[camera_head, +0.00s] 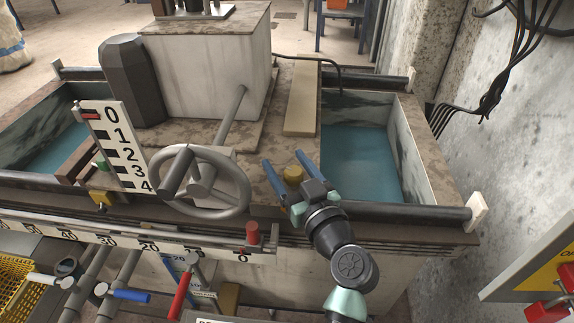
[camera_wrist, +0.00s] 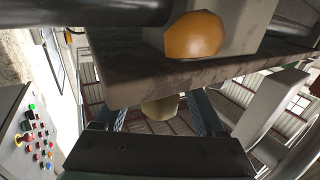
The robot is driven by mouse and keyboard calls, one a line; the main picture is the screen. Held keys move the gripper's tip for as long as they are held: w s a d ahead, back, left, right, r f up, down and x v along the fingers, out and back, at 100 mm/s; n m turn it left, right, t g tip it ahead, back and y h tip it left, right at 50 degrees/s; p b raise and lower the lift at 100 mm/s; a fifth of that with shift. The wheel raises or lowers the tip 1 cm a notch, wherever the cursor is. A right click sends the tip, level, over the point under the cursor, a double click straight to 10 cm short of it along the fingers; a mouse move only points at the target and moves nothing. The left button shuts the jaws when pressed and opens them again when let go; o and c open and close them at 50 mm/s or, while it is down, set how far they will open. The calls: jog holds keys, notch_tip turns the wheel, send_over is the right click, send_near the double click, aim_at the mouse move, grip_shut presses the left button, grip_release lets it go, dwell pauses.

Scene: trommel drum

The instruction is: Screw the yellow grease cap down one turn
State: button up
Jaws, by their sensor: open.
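The yellow grease cap (camera_head: 292,174) is a small, dull-yellow round cap on the rusty deck, right of the grey handwheel. My gripper (camera_head: 282,158) is open, with its two blue fingers on either side of the cap. The head view shows a gap between the cap and at least the right finger. In the wrist view my gripper (camera_wrist: 157,100) has a tan rounded piece (camera_wrist: 160,108) between its fingers, which looks like the cap.
The handwheel (camera_head: 205,183) stands close left of my gripper. A water-filled basin (camera_head: 358,165) lies to the right, with a dark rail (camera_head: 400,213) in front. A red knob (camera_head: 252,233) sits on the front scale. The wrist view shows an orange dome (camera_wrist: 193,36) on a pale block.

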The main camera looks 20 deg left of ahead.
grip_shut()
dwell(0.4)
jog(key=shift+w+m+t+h, duration=0.1)
jog(key=shift+m+t+h, duration=0.2)
jog(key=shift+h, duration=0.1)
